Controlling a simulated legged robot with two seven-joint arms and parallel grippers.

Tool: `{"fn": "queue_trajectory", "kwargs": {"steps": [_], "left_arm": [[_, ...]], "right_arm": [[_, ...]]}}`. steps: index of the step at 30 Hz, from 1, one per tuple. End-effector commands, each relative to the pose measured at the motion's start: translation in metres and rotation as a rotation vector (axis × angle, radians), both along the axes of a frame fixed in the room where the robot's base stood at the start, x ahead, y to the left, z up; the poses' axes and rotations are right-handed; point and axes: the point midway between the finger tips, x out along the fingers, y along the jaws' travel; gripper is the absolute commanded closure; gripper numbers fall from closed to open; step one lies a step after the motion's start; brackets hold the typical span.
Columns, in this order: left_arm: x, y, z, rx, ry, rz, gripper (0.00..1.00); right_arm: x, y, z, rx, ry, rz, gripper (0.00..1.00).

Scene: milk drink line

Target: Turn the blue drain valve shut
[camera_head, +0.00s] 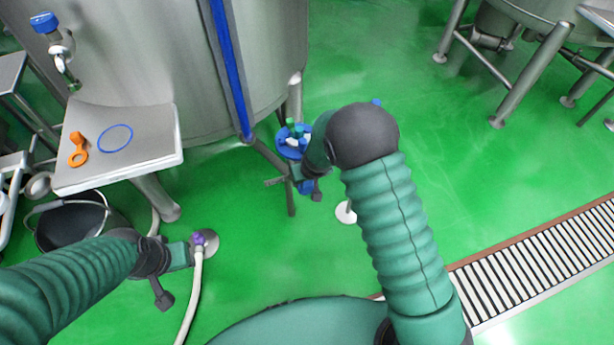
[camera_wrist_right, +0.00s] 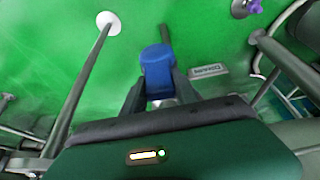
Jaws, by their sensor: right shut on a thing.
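The blue drain valve handle (camera_wrist_right: 157,62) is between the fingers of my right gripper (camera_wrist_right: 158,80) in the right wrist view. The gripper is shut on it, and a metal stem shows below the handle. In the head view, part of the blue handle (camera_head: 305,187) shows low beside the tank, mostly hidden by my right gripper (camera_head: 306,178) and arm. A grey label (camera_wrist_right: 209,71) is beside the handle. My left gripper (camera_head: 182,255) is low at the left, close beside the purple end (camera_head: 200,238) of a pale hose. Its fingers are too unclear to tell their state.
The steel tank (camera_head: 160,50) stands behind. A blue holder (camera_head: 288,150) with several small items is just above my right gripper. A steel shelf (camera_head: 150,150) carries an orange part (camera_head: 78,150). A dark bucket (camera_head: 70,228) is below it. Floor is clear right, up to a grate (camera_head: 530,260).

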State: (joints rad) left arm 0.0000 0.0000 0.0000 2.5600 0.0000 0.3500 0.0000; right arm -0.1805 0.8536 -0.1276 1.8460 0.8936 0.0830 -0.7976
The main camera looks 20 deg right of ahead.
Motion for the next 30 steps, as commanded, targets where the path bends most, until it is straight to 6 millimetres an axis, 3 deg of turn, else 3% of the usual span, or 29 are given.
{"fn": "queue_trajectory", "kwargs": {"steps": [8,21,30], "left_arm": [[0.0,0.0,-0.017,0.0,0.0,0.0,0.64],[0.0,0.0,-0.105,0.0,0.0,0.0,0.64],[0.0,0.0,-0.139,0.0,0.0,0.0,0.64]], "right_arm": [[0.0,-0.003,-0.004,0.041,0.0,-0.002,1.0],[0.001,-0.027,-0.015,0.344,0.006,-0.008,1.0],[0.002,-0.043,-0.019,0.631,0.019,-0.006,1.0]]}}
